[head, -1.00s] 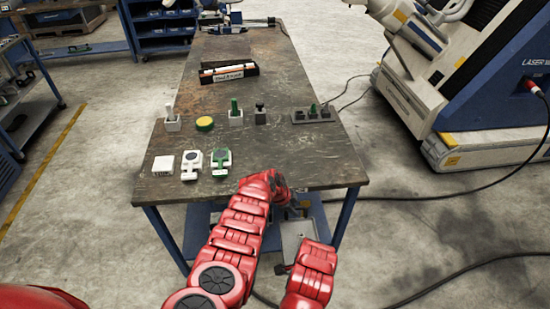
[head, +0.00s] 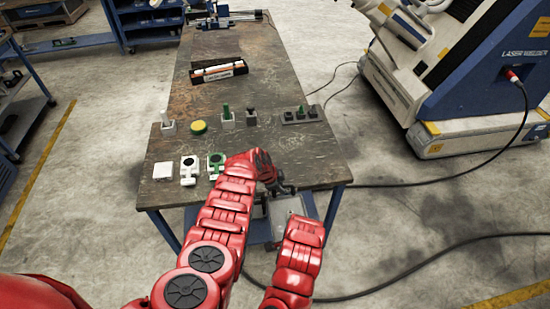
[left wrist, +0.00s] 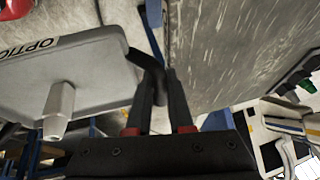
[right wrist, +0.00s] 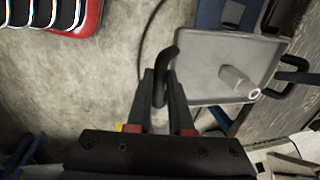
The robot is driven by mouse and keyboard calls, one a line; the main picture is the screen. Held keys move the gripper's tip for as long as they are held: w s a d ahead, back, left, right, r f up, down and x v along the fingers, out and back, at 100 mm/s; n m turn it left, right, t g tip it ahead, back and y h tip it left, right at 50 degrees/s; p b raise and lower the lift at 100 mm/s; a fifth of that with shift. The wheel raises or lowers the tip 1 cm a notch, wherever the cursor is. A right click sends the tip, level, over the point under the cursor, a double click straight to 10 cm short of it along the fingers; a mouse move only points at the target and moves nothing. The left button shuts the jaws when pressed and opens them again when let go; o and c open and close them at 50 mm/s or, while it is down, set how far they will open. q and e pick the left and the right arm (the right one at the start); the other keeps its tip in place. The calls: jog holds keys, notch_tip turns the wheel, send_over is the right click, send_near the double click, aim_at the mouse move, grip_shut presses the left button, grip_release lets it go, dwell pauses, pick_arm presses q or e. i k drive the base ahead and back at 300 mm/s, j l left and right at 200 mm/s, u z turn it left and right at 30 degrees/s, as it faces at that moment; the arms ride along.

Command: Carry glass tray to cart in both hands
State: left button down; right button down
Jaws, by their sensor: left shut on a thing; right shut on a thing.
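The grey glass tray (head: 287,210) is held in front of the table's near edge, partly hidden by my arms in the head view. It has black loop handles, and part of a label shows in the left wrist view (left wrist: 95,80). A pale faceted piece (right wrist: 236,84) stands on it. My left gripper (left wrist: 160,85) is shut on one black handle (left wrist: 143,62). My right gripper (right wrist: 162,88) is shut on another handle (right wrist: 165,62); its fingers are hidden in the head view. A blue shelved cart (head: 30,100) stands at the far left.
The worktable (head: 270,85) in front holds switches, a yellow button (head: 199,127) and a black box (head: 219,71). A blue and white laser machine (head: 470,75) stands at right. Black cables (head: 430,240) cross the floor. The floor left of the table is clear.

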aim_at(276, 163)
jog(key=i+j, duration=0.2)
jog(key=i, duration=0.25)
jog(key=i+j, duration=0.15)
jog(key=i, duration=0.35)
